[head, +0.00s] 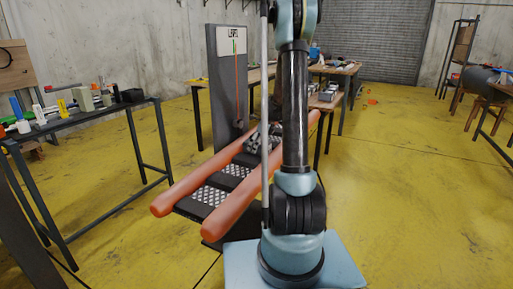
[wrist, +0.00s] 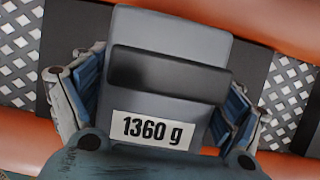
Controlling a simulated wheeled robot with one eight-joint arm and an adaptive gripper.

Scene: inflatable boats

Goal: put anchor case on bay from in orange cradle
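The anchor case (wrist: 165,100) is a grey block with a darker raised bar and a white "1360 g" label, seen close in the wrist view. My gripper (wrist: 160,115) has a blue-padded finger against each side of it and appears shut on it. The orange cradle (head: 180,190) in the head view has two long orange tubes with dark slats and perforated metal bays (head: 209,195) between them. Its tubes (wrist: 275,22) also show around the case in the wrist view. In the head view my arm hides much of the cradle's far end. I cannot tell whether the case touches the cradle.
A dark upright panel (head: 226,90) with a scale stands behind the cradle. A bench (head: 75,125) with small items is at the left. Tables with goods (head: 325,95) stand behind. The yellow floor (head: 410,190) is clear on the right.

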